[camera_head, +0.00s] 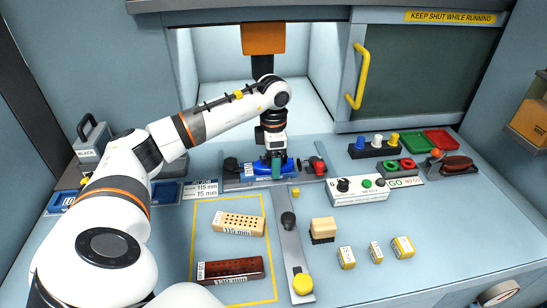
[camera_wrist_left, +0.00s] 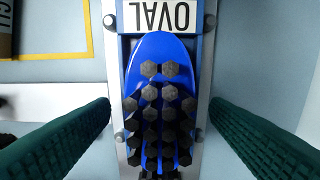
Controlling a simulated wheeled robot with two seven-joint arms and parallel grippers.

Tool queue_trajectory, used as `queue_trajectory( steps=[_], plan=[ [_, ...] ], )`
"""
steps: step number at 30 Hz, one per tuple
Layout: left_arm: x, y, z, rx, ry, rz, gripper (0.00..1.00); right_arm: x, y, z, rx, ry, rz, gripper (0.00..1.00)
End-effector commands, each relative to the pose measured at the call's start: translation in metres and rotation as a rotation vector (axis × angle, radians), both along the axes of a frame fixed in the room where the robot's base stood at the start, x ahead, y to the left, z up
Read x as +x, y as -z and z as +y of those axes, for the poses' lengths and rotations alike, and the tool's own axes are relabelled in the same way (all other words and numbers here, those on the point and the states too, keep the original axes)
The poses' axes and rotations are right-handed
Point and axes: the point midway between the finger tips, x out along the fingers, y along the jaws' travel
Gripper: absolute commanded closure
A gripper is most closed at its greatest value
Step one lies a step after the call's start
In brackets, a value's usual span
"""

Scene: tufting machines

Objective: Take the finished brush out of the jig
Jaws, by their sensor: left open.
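The finished brush, a blue oval block (camera_head: 256,170) with black bristle tufts, lies in the jig (camera_head: 232,184) under the machine head. In the left wrist view the brush (camera_wrist_left: 152,58) fills the middle, tufts facing the camera, between the grey rails of the jig (camera_wrist_left: 205,60). A white OVAL label is at its top end. My left gripper (camera_head: 277,168) is over the jig, pointing down. Its green fingers (camera_wrist_left: 160,130) are open, one on each side of the brush, with gaps to it. The gripper partly hides the brush in the head view. My right gripper is not in view.
A black clamp knob (camera_head: 231,164) and a red one (camera_head: 319,167) flank the jig. A lever (camera_head: 288,220) lies in front. A yellow-outlined area holds a pale block (camera_head: 238,223) and a brown block (camera_head: 230,270). A control box (camera_head: 360,191) stands right. The guard door (camera_head: 420,70) is behind.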

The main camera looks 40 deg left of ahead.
Motion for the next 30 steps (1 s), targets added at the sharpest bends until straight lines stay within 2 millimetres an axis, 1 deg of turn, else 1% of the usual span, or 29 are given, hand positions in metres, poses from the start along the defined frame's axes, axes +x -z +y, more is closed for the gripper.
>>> queue_trajectory(
  steps=[3,5,12,19,22,26,30],
  plan=[
    [0.000,0.000,0.000,0.000,0.000,0.000,0.29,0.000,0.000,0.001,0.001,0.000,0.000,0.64],
    [0.000,0.000,0.000,0.000,0.000,0.000,0.39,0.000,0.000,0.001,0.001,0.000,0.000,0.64],
    [0.000,0.000,0.000,0.000,0.000,0.000,0.78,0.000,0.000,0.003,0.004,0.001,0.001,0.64],
    [0.000,-0.002,0.000,-0.001,0.000,-0.001,0.79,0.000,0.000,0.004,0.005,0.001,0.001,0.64],
    [0.001,-0.009,0.000,0.000,0.000,-0.002,0.79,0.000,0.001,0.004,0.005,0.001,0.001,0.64],
    [0.001,-0.032,0.000,-0.001,0.000,-0.004,0.79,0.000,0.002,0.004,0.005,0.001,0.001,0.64],
    [0.001,-0.061,0.000,-0.001,0.000,-0.006,0.79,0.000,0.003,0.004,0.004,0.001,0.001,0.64]
  ],
)
